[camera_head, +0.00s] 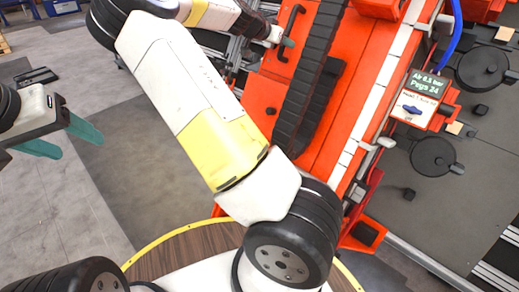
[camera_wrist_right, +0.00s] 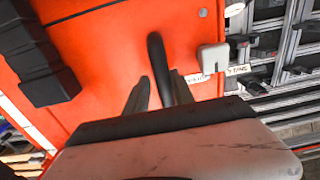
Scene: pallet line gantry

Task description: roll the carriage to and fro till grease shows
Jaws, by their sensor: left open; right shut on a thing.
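The orange carriage (camera_head: 258,100) fills the upper middle of the head view, and its face also shows in the right wrist view (camera_wrist_right: 105,50). A black bow handle (camera_head: 297,12) stands on it and shows in the right wrist view (camera_wrist_right: 156,52). My right gripper (camera_head: 284,41) is shut on this handle; its fingers (camera_wrist_right: 157,95) lie on either side of the bar in the wrist view. My left gripper (camera_head: 85,142), with teal fingers, is open and empty over the grey floor, well left of the carriage. I cannot make out any grease.
A black cable chain (camera_head: 320,60) runs along the orange structure. To its right are a pale rail (camera_head: 375,95), an air sign with a blue valve knob (camera_head: 412,109), a blue hose (camera_head: 454,35) and black round parts (camera_head: 433,157).

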